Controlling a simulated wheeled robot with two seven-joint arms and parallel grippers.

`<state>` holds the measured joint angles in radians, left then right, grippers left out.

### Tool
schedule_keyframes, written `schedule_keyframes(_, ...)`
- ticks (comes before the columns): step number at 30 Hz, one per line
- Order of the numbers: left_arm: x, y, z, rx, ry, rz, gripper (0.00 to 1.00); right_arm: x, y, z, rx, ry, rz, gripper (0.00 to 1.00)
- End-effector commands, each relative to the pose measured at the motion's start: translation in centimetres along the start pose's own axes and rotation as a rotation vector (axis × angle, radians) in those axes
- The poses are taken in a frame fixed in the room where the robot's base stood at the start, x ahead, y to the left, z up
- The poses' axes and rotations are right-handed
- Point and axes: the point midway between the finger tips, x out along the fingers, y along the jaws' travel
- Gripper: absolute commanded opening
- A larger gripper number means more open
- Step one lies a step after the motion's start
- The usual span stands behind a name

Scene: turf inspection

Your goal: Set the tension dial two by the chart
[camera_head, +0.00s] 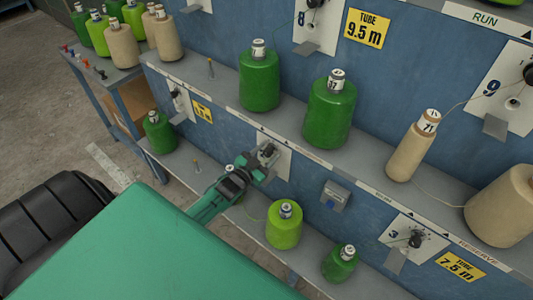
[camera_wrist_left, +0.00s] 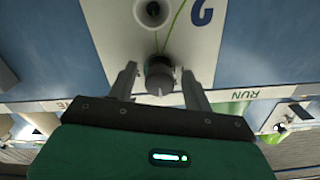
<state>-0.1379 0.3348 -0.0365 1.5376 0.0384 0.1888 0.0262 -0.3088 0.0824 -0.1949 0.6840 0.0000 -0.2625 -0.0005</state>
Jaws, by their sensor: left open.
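Tension dial two is a dark round knob (camera_wrist_left: 159,73) on a white plate (camera_wrist_left: 110,25) marked with a 2, which appears upside down in the left wrist view. My left gripper (camera_wrist_left: 160,82) is open, with one finger on each side of the knob; I cannot tell whether they touch it. In the head view my left gripper (camera_head: 264,160) reaches the white plate (camera_head: 282,163) on the blue panel and covers part of it. A green thread runs over the plate. I see no readable chart. My right gripper is not in view.
Green cones (camera_head: 259,80) and cream cones (camera_head: 413,147) stand on the grey shelves. Lime (camera_head: 284,228) and green (camera_head: 340,265) cones stand just right of my left arm. Plates 8 (camera_head: 318,20), 9 (camera_head: 500,90) and 3 (camera_head: 412,240) are nearby. Yellow tube signs (camera_head: 367,28) mark the panel.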

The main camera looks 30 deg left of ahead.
Motion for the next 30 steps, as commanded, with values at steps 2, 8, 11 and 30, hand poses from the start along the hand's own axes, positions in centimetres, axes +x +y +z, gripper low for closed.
schedule_keyframes(2, 0.08, 0.02, 0.01, 0.0, 0.0, 0.0, 0.51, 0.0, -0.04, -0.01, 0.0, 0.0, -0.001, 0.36)
schedule_keyframes(8, 0.07, 0.02, 0.01, 0.0, 0.0, 0.0, 0.49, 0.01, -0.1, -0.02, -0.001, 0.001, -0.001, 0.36)
schedule_keyframes(11, 0.06, 0.02, 0.01, 0.0, 0.0, 0.0, 0.29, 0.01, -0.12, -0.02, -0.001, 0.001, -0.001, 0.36)
schedule_keyframes(30, 0.07, 0.02, -0.02, 0.15, 0.001, 0.0, 0.06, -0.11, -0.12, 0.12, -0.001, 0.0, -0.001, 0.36)
